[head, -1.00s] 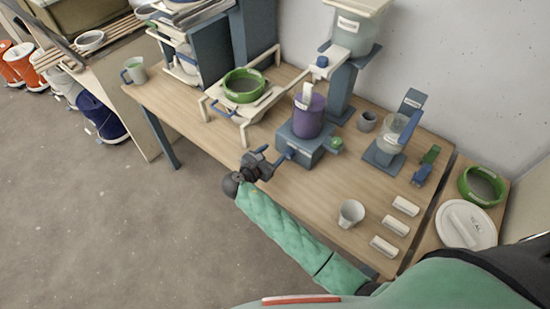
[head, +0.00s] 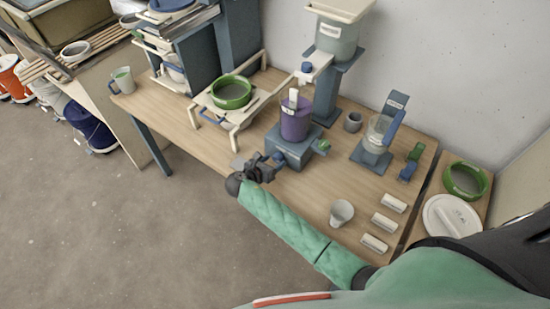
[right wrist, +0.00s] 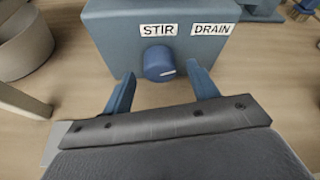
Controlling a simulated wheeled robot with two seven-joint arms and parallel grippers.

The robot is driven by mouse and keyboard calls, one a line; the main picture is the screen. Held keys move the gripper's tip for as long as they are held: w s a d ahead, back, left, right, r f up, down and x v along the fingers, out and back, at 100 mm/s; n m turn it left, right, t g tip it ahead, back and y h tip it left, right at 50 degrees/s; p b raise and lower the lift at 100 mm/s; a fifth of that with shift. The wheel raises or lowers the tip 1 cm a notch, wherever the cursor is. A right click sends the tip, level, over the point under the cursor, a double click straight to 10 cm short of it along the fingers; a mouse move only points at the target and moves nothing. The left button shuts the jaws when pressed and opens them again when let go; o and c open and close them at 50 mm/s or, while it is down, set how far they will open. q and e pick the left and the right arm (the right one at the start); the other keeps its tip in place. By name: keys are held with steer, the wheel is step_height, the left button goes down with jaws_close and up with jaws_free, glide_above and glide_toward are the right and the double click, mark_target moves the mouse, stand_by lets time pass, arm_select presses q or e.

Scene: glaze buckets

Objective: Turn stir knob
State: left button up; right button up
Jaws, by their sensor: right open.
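The stir knob (right wrist: 159,63) is a dark blue round knob with a white mark, below the STIR label (right wrist: 158,30) on the front of a blue box (right wrist: 115,38). In the head view the box (head: 292,150) stands on the table with a purple pot (head: 296,122) on top. My right gripper (right wrist: 162,82) is open, its two blue fingers on either side of the knob and slightly short of it, apart from it as far as I can see. In the head view this gripper (head: 270,162) is in front of the box. My left gripper is not in view.
A DRAIN label (right wrist: 211,29) is right of STIR. A white stand with a green sieve (head: 231,93) is left of the box. A white cup (head: 341,212) and several white blocks (head: 383,222) lie to the right. The front-left table edge is clear.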

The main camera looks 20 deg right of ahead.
steer(key=shift+x, duration=0.9)
steer(key=c, duration=1)
